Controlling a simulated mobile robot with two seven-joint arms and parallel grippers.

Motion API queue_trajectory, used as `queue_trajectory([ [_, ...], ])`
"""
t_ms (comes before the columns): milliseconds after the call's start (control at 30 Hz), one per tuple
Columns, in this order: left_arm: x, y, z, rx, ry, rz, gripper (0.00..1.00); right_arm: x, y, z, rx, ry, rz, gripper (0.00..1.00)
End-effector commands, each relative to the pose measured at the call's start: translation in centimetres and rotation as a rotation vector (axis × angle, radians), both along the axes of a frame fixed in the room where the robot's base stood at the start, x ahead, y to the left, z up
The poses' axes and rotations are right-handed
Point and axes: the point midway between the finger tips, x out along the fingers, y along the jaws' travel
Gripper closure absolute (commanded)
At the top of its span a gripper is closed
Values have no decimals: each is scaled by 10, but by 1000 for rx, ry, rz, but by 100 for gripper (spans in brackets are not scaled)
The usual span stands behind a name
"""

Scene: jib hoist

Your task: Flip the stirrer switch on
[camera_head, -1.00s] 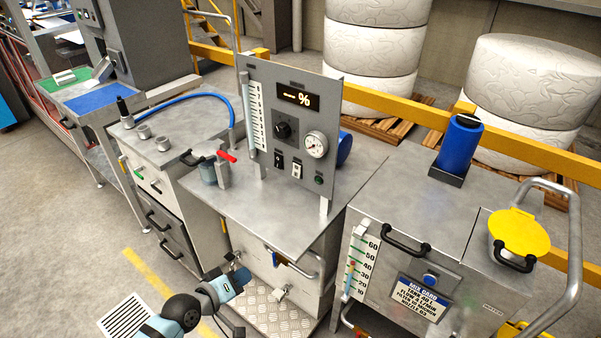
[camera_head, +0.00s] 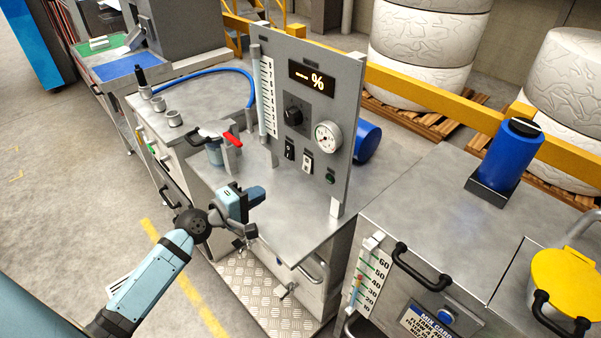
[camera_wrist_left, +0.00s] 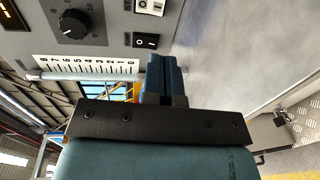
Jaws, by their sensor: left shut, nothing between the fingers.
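The grey upright control panel (camera_head: 282,95) carries two small rocker switches. The left one is a black rocker (camera_head: 289,150), and the right one is a pale-framed rocker (camera_head: 307,163). Their labels are too small to read, so I cannot tell which is the stirrer switch. In the left wrist view the black rocker (camera_wrist_left: 145,41) and the pale-framed rocker (camera_wrist_left: 150,6) lie beyond my fingertips. My left gripper (camera_head: 258,195) is shut and empty, over the bench's front-left part, apart from the panel and below the switches. Its blue fingers show in the wrist view (camera_wrist_left: 163,75). My right gripper is out of view.
The panel also holds a black knob (camera_head: 292,116), a round gauge (camera_head: 327,136), a lit display (camera_head: 312,78) and a green button (camera_head: 330,179). A red-handled valve (camera_head: 232,139) stands left of the panel. The metal bench top (camera_head: 290,215) before the panel is clear.

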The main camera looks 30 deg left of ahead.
Motion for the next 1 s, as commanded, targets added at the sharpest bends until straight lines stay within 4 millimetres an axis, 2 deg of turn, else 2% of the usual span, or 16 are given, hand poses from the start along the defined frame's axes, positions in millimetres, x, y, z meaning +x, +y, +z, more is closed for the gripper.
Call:
queue_trajectory([
  [133, 3, -1, 0, 0, 0, 0, 100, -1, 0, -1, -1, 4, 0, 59],
  [267, 17, -6, -1, -2, -3, 1, 100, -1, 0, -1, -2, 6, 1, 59],
  [700, 101, -35, -12, 0, -1, 0, 100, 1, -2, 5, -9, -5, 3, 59],
  [833, 118, -42, -15, -1, 0, 0, 100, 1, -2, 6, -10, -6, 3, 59],
  [1000, 130, -45, -17, 1, 1, 0, 100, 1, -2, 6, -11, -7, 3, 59],
])
